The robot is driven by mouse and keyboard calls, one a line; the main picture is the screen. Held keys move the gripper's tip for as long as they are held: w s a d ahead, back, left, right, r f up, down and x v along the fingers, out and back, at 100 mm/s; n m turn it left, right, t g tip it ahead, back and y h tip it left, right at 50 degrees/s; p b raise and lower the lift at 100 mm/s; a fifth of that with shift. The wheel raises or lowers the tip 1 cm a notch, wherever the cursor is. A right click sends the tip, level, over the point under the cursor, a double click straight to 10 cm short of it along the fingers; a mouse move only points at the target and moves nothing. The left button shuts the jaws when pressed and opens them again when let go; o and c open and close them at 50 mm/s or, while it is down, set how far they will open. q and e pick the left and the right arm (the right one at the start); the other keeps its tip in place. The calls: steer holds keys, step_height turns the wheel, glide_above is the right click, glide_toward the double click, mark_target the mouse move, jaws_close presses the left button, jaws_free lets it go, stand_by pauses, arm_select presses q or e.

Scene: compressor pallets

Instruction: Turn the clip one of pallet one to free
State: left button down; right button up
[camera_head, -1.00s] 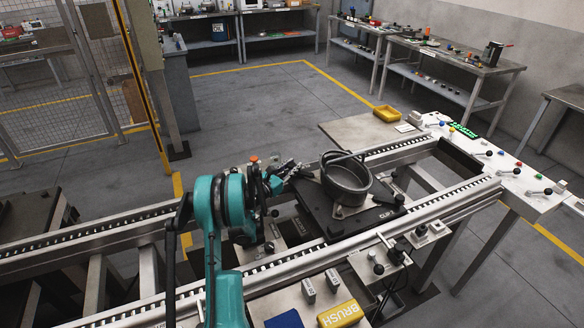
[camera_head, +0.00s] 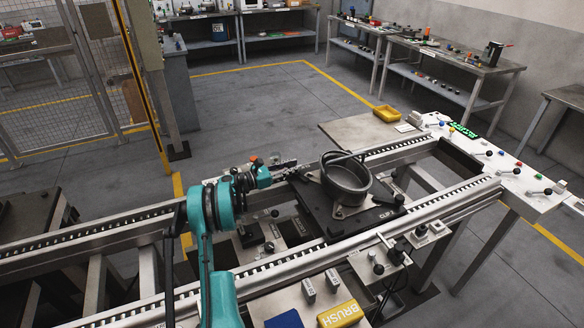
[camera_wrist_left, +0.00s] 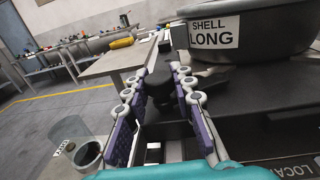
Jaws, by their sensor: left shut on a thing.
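The black pallet (camera_head: 350,222) sits on the conveyor rails with a dark round shell (camera_head: 346,180) on it. The shell carries a SHELL LONG label in the left wrist view (camera_wrist_left: 262,42). A label on the pallet's near right side reads CLIP, its digit hard to read. My left gripper (camera_head: 288,168) is at the pallet's far left corner, beside the shell. In the left wrist view its purple-padded fingers (camera_wrist_left: 160,78) are shut on a dark clip (camera_wrist_left: 158,90). The clip's angle is mostly hidden by the fingers. My right gripper is not in view.
A white panel (camera_head: 500,172) with coloured buttons and levers stands at the right. The shell wall is close to the gripper's right.

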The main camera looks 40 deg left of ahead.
arm_select(q)
steer(key=shift+m+g+h, duration=0.3)
steer(key=shift+m+h, duration=0.2)
steer(key=shift+h, duration=0.2)
steer(key=c, duration=1.2)
jaws_free()
steer(key=v, duration=1.2)
steer(key=shift+a, duration=0.1)
